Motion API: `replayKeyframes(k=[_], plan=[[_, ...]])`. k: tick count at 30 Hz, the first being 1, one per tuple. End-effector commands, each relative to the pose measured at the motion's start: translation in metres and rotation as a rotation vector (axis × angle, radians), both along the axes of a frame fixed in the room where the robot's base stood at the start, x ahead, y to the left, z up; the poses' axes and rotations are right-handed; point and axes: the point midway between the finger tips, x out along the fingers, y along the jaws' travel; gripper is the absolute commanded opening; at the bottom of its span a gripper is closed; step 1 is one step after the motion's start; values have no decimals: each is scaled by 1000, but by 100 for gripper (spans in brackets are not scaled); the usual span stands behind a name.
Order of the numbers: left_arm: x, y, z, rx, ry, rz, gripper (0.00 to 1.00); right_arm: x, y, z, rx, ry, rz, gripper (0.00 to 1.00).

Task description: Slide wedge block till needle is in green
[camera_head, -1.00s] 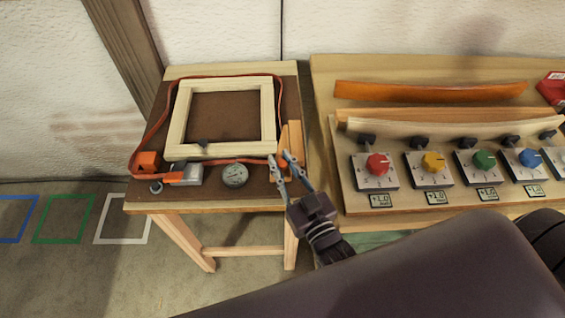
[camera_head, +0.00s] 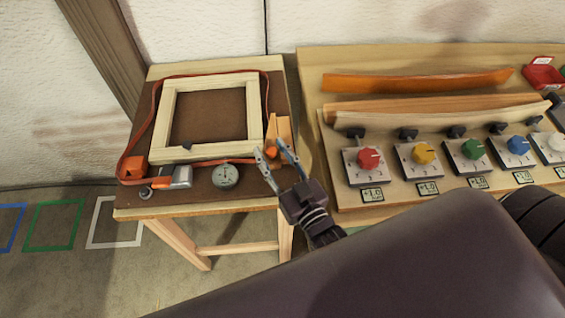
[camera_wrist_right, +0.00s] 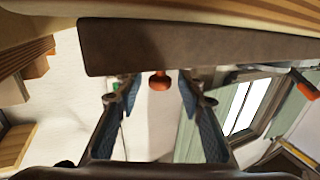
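The small table (camera_head: 205,204) carries a pale wooden frame (camera_head: 169,118) with an orange strap (camera_head: 154,105) around it. A wooden wedge block (camera_head: 279,129) is at the frame's right side, with a small orange knob (camera_head: 271,153) at its near end. A round dial gauge (camera_head: 225,176) lies at the table's front; its needle and any green zone are too small to read. My right gripper (camera_head: 270,151) is open, its fingertips on either side of the knob. In the right wrist view the knob (camera_wrist_right: 158,82) is between the fingers with gaps. My left gripper is out of view.
An orange-and-grey clamp tool (camera_head: 174,179) lies left of the gauge. Right of a narrow gap stands a bench (camera_head: 308,73) with bent laths (camera_head: 416,82), several coloured dials such as the red one (camera_head: 369,158), and a red bin (camera_head: 543,73).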

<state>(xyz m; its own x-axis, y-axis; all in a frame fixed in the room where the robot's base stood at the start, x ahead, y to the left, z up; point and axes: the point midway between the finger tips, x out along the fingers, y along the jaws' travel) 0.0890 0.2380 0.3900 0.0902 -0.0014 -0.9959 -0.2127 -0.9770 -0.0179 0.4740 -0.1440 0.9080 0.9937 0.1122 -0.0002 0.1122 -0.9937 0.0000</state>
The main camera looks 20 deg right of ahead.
Motion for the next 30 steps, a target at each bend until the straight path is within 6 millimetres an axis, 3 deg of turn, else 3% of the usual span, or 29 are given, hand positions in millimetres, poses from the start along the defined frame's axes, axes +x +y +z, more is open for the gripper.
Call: replayKeyframes(k=[12, 16, 21, 30], plan=[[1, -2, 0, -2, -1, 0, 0, -80, -9, -2, -1, 5, 0, 36], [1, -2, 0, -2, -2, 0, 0, -98, -11, -2, -1, 5, 0, 36], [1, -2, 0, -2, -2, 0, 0, -110, -13, 0, 0, 1, 0, 36], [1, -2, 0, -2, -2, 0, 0, -111, -13, 0, 0, 0, 0, 36]])
